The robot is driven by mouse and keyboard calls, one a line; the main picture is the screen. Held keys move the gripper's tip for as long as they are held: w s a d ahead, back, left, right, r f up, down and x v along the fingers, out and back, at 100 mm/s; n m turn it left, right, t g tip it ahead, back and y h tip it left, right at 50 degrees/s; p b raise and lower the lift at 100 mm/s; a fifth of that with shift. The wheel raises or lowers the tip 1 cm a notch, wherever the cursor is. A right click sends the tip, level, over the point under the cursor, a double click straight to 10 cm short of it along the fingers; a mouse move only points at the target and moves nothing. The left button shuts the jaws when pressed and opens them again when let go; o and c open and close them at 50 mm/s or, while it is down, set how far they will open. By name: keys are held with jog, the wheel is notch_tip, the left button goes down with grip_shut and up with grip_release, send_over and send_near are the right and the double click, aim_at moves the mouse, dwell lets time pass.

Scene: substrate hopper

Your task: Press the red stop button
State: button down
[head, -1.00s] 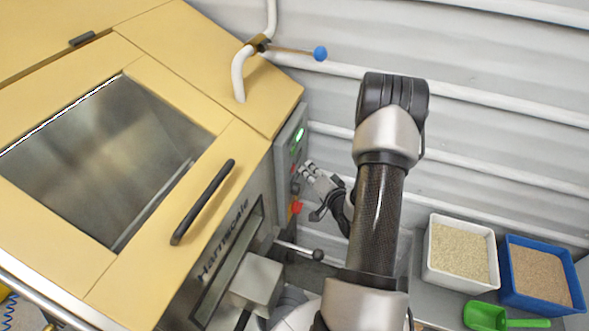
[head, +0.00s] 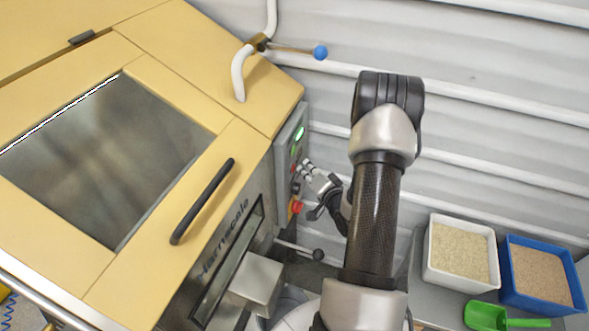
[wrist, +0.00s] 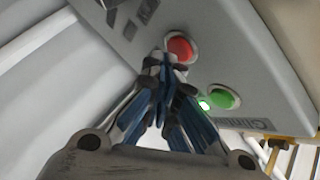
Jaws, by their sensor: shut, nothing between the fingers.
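The red stop button (wrist: 180,48) is a round red cap in a pale ring on the grey control panel (wrist: 235,45), beside a round green button (wrist: 222,97) in the wrist view. My gripper (wrist: 165,62) is shut and empty. Its fingertips overlap the lower left edge of the red button in the wrist view; I cannot tell whether they touch it. In the head view my gripper (head: 306,166) is at the right side of the panel (head: 283,150), close to its face. A small red spot shows just left of the fingertips.
Lower on the panel is a red knob (head: 297,207) on yellow. A lever with a black ball (head: 318,254) stands below my gripper. A yellow hopper (head: 240,150) fills the left. White (head: 430,265) and blue (head: 510,295) bins and a green scoop (head: 483,316) are right.

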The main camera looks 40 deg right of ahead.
jog(key=shift+w+a, duration=0.25)
jog(key=shift+w, duration=0.15)
dwell(0.8)
jog(key=shift+s+d, duration=0.4)
jog(key=shift+s, duration=0.35)
jog(key=shift+s+d+b, duration=0.1)
jog(key=shift+s+d, duration=0.3)
jog(key=shift+s, duration=0.35)
jog(key=shift+s+d+b, duration=0.15)
jog(key=shift+s+d, duration=0.2)
jog(key=shift+s, duration=0.35)
jog(key=shift+s+d+b, duration=0.1)
jog(key=shift+s+d, duration=0.3)
jog(key=shift+s, duration=0.35)
